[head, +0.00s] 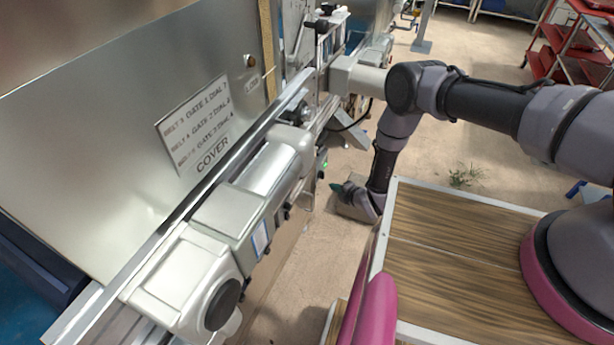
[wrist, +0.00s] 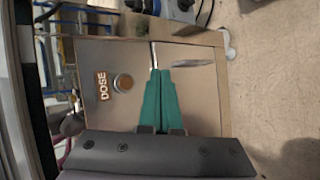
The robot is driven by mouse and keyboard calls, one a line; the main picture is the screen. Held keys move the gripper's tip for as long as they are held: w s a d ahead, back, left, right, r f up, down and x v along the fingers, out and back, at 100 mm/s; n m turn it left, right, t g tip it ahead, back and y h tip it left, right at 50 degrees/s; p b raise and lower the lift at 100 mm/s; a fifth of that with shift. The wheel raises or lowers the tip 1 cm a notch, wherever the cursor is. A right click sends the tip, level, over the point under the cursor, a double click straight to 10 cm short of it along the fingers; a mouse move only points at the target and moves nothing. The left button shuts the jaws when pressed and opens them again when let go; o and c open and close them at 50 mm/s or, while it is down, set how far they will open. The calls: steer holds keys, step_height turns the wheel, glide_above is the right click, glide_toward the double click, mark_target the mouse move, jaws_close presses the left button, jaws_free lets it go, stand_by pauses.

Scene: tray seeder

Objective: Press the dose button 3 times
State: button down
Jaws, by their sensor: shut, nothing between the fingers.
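The round dose button (wrist: 123,83) sits on a flat beige-grey panel (wrist: 200,95) in the wrist view. A brown label reading DOSE (wrist: 103,86) is just left of it. My gripper (wrist: 161,72) has its teal fingers together, with nothing between them. The fingertips are right of the button in the wrist view, and apart from it in the picture; the gap to the panel cannot be judged. The button cannot be made out there.
A long metal machine with a rail (head: 190,205) and motor housings (head: 190,280) runs along the left. A sign with COVER (head: 196,124) is on its side. A wood-topped surface (head: 460,260) is at the right. A red cart (head: 575,50) stands far back.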

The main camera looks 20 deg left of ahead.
steer(key=a, duration=0.9)
steer(key=shift+w, duration=0.25)
stand_by(1.8)
steer(key=shift+a, duration=0.35)
steer(key=shift+a, duration=0.45)
stand_by(0.7)
steer(key=shift+d, duration=0.8)
steer(key=shift+s+d, duration=0.2)
steer(key=shift+d, duration=2.35)
